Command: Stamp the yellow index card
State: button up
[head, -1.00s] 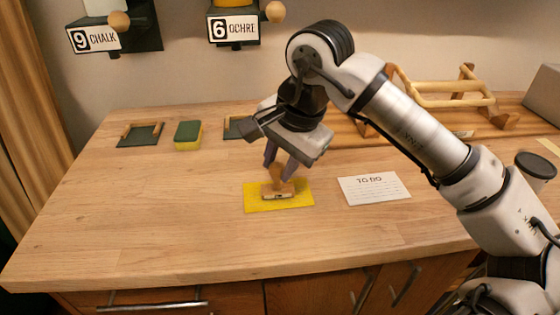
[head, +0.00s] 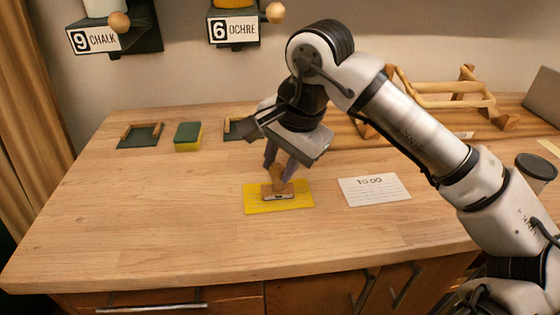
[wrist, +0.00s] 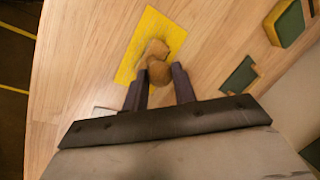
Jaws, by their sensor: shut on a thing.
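The yellow index card (head: 301,203) lies flat on the wooden table in front of my arm, and it also shows in the wrist view (wrist: 171,33). A wooden stamp (head: 278,188) with a rounded handle stands upright over the middle of the card. Its base appears to be on the card or just above it; I cannot tell which. My gripper (head: 279,166) is shut on the stamp's handle from above. In the wrist view the round handle top (wrist: 160,73) sits between the two fingers (wrist: 159,87). The card's face under the stamp is hidden.
A white TO DO card (head: 374,190) lies right of the yellow card. A green and yellow sponge (head: 188,136) and a dark tray (head: 140,135) are at the back left. A wooden rack (head: 445,95) stands at the back right. The table's left and front are clear.

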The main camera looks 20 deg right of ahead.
jog(key=shift+r+p, duration=1.8)
jog(key=shift+r, duration=1.6)
